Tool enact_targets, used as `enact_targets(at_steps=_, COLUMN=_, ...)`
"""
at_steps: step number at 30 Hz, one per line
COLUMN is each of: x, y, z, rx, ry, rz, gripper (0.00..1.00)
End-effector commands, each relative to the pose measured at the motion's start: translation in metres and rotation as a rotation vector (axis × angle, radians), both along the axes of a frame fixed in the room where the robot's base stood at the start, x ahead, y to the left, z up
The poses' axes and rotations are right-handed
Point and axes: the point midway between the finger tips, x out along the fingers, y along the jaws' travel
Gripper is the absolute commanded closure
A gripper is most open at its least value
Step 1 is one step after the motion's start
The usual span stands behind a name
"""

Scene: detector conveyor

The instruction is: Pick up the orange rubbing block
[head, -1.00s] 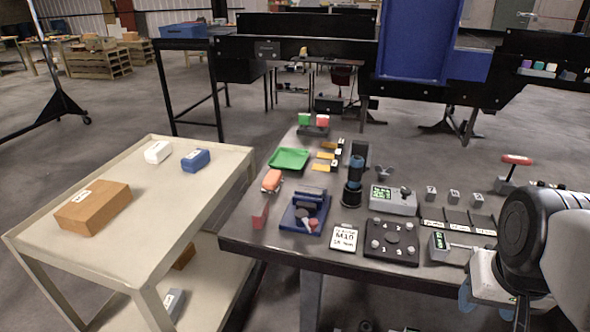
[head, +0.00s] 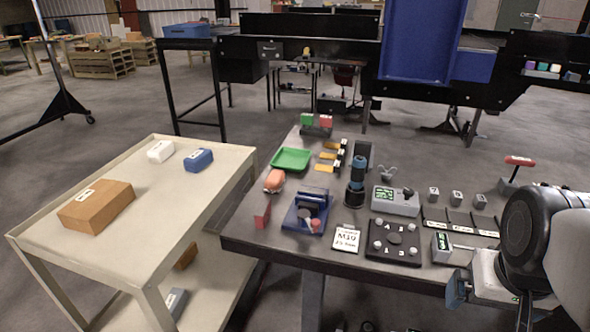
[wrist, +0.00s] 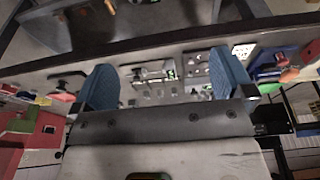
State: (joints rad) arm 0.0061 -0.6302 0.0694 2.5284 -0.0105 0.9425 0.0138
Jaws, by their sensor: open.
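The orange rubbing block (head: 274,181) lies near the left edge of the dark table, just in front of the green tray (head: 291,158). My gripper (head: 487,298) is at the table's front right, far from the block, with nothing held. In the wrist view my gripper (wrist: 165,82) shows two blue fingers spread wide apart with no object gripped between them. An orange shape (wrist: 289,75) shows at the right of the wrist view; I cannot tell if it is the block.
A blue fixture (head: 306,212) and a red piece (head: 262,214) stand close to the block. A cream cart (head: 150,235) stands left.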

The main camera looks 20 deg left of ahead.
Motion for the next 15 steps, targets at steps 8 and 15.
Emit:
enact_targets(at_steps=8, x=0.03, y=0.01, z=0.013, rx=-0.01, ry=0.014, rz=0.08, gripper=0.0)
enact_targets(at_steps=15, x=0.085, y=0.032, z=0.03, rx=-0.031, ry=0.036, rz=0.225, gripper=0.0)
